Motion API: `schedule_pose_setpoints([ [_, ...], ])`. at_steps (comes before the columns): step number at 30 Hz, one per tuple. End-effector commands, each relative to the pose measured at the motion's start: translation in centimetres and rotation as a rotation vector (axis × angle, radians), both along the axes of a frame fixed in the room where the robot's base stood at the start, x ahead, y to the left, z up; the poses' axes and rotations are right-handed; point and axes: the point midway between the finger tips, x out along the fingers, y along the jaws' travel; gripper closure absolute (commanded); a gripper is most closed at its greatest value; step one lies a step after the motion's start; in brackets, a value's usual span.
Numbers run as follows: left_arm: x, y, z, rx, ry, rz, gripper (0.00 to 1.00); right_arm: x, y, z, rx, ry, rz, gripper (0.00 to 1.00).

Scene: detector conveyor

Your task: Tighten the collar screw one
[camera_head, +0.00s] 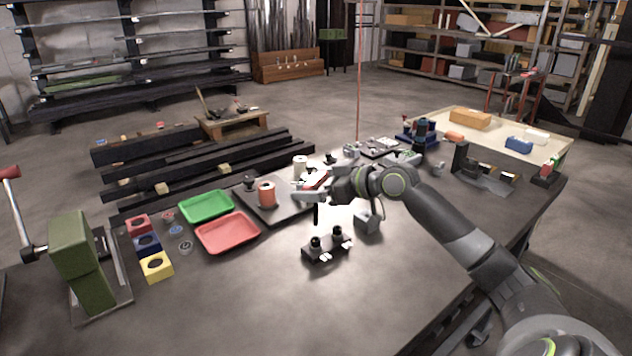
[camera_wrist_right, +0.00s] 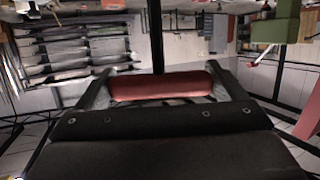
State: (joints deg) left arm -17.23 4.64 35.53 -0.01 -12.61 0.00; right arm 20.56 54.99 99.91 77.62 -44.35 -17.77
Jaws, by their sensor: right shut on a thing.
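My right gripper (camera_head: 308,196) is above the bench, left of its wrist. In the right wrist view its two fingers (camera_wrist_right: 160,88) are closed on a red rounded handle (camera_wrist_right: 162,84), which lies across between them. In the head view a short dark piece (camera_head: 316,214) shows just under the gripper; I cannot tell whether it belongs to the held thing. A small dark block with two black knobs (camera_head: 326,250) stands on the bench below and in front of the gripper. No collar screw can be made out clearly. My left gripper is not in view.
A green tray (camera_head: 207,206) and a red tray (camera_head: 227,233) lie to the left. A dark plate (camera_head: 290,209) carries an orange-red cylinder (camera_head: 267,194). A green vise-like press (camera_head: 80,255) stands far left. The front middle of the bench is clear.

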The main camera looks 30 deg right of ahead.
Motion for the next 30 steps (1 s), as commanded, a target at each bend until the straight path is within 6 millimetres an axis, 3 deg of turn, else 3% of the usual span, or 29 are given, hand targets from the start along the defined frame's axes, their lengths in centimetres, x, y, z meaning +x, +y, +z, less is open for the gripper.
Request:
schedule_pose_setpoints([
  [8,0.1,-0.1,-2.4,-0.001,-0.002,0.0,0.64,0.0,0.0,-3.3,0.0,0.0,0.0,0.56],
  [30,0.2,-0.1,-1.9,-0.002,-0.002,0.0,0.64,-0.1,0.1,-2.9,-0.001,0.0,0.0,0.56],
])
